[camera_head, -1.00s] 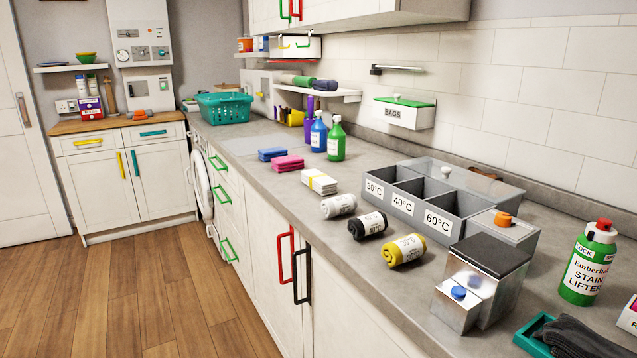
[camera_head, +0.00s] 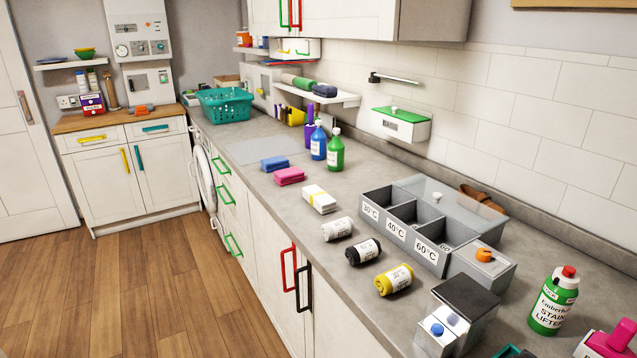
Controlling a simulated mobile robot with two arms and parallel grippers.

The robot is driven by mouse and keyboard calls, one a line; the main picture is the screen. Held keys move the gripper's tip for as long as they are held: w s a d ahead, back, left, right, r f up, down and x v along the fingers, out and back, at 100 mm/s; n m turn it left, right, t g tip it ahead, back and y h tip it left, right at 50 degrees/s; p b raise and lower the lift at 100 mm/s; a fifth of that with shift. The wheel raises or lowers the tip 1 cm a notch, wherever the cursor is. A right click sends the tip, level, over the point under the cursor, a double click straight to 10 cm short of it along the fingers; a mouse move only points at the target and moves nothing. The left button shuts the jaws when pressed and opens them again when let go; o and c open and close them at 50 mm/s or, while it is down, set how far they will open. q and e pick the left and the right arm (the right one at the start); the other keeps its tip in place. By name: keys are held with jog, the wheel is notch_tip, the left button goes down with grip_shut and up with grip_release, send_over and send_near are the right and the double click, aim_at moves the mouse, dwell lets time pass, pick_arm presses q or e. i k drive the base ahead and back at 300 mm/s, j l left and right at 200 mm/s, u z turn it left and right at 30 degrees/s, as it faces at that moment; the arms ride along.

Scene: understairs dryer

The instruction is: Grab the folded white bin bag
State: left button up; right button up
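A folded blue bag (camera_head: 275,163) lies just beyond the pink one. A rolled black bag (camera_head: 363,252) and a rolled yellow bag (camera_head: 394,280) lie nearer to me. Neither of my grippers is in view.
A grey three-compartment bin (camera_head: 428,250) marked 30°C, 40°C and 60°C stands right of the rolls. Blue (camera_head: 318,141) and green (camera_head: 335,152) bottles stand behind the folded bags. A metal box (camera_head: 462,309) and a stain lifter can (camera_head: 552,303) stand nearer.

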aim_at(324, 203)
jog(key=i+j, duration=0.15)
jog(key=j, duration=0.15)
jog(key=i+j+z, duration=0.1)
jog(key=j, duration=0.25)
jog(key=i+j, duration=0.4)
jog(key=j, duration=0.25)
jog(key=i+j+z, duration=0.1)
jog(key=j, duration=0.25)
jog(key=i+j, duration=0.2)
jog(key=j, duration=0.15)
jog(key=i+z, duration=0.05)
